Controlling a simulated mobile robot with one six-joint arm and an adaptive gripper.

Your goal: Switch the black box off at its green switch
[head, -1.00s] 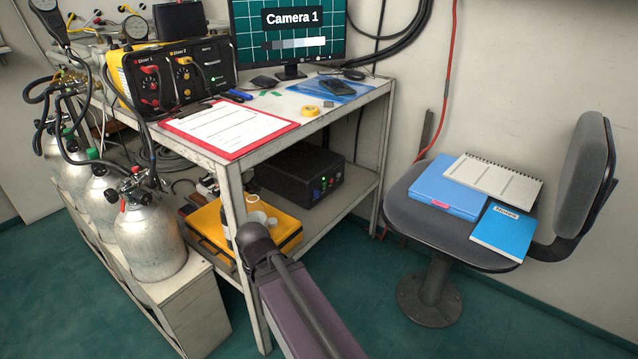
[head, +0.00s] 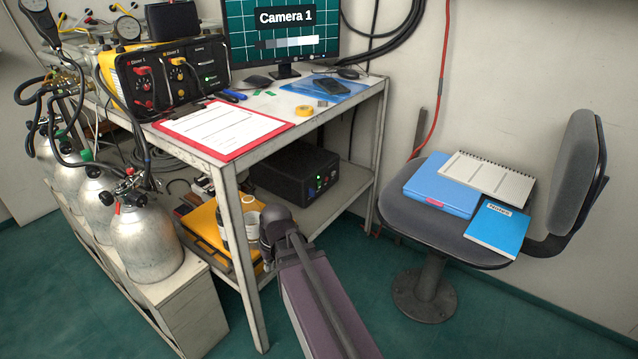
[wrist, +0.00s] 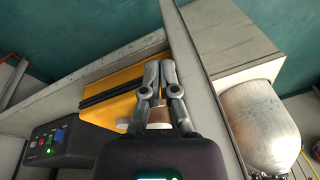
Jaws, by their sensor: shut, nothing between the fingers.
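The black box (head: 291,173) sits on the lower shelf of the bench, its control face turned to the right front. Its green switch (head: 319,180) is lit on that face, beside smaller blue and red controls. In the wrist view the box (wrist: 80,147) is at the lower left, with the green switch (wrist: 59,135) facing left. My gripper (wrist: 160,68) is shut and empty, apart from the box and to the right of it in the wrist view. In the head view my arm ends just in front of the shelf; the fingertips cannot be made out there.
A bench leg (head: 240,255) stands in front. Gas cylinders (head: 148,240) are at left, a chair (head: 450,238) at right. Floor between bench and chair is clear.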

